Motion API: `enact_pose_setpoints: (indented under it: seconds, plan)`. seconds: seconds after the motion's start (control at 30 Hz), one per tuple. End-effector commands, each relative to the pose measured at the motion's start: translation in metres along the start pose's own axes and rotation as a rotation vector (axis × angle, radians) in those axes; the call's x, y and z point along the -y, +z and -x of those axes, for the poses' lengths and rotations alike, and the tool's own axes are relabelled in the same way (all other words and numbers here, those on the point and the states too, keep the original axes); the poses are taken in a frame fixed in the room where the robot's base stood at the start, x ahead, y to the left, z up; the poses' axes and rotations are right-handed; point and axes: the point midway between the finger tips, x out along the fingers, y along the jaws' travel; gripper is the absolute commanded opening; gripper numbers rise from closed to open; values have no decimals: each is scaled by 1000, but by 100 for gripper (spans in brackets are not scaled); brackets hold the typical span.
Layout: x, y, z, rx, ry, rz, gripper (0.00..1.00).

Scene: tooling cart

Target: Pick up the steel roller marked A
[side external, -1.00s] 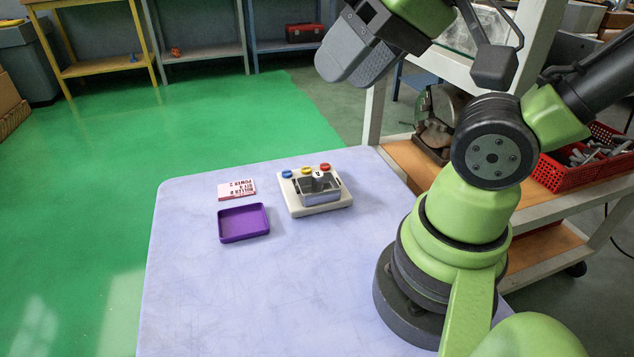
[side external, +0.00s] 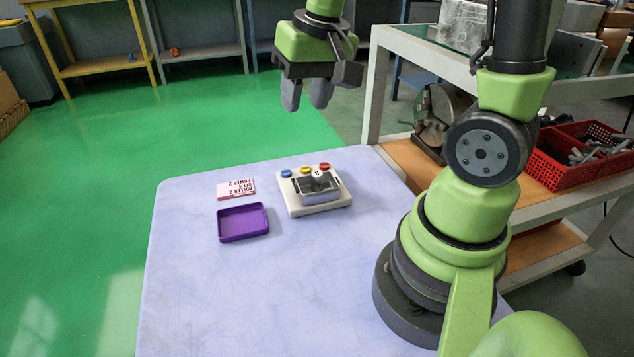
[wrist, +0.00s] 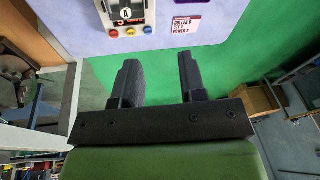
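A white device (side external: 333,204) stands on the blue-grey table, with blue, yellow and red buttons along one edge and a framed opening in its middle. A steel roller with a round white mark (side external: 318,174) sits at that opening. In the wrist view the mark on the roller (wrist: 126,13) reads A, at the top edge of the picture, where the device is partly cut off. My gripper (side external: 306,98) is raised well above and beyond the device, fingers pointing down. Its fingers are apart and empty in the wrist view (wrist: 158,78), below the device in that picture.
A purple tray (side external: 243,236) lies empty left of the device. A pink and white card (side external: 236,188) lies behind the tray; its print includes "ROLLER" and "POWER 2". A shelf cart with a red crate (side external: 560,172) stands right of the table. The table's front is clear.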

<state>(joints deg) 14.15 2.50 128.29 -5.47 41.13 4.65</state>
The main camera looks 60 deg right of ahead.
Motion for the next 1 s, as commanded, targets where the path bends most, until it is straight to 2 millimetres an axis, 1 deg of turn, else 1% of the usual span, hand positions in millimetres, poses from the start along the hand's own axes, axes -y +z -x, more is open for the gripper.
enact_pose_setpoints:
  seconds: [0.03,0.1,0.2,0.3,0.47,0.7,0.87,1.0]
  plan:
    - [-9,-7,-20,45,33,-25,38]
    - [-20,-14,-42,89,67,-50,38]
    - [-34,-20,-70,141,104,-77,38]
    - [-45,-21,-90,178,126,-96,38]
    - [-53,-20,-108,205,141,-107,38]
    - [-58,-12,-141,211,142,-107,38]
    - [-60,-10,-152,207,141,-107,38]
    - [-64,-5,-168,211,142,-109,38]
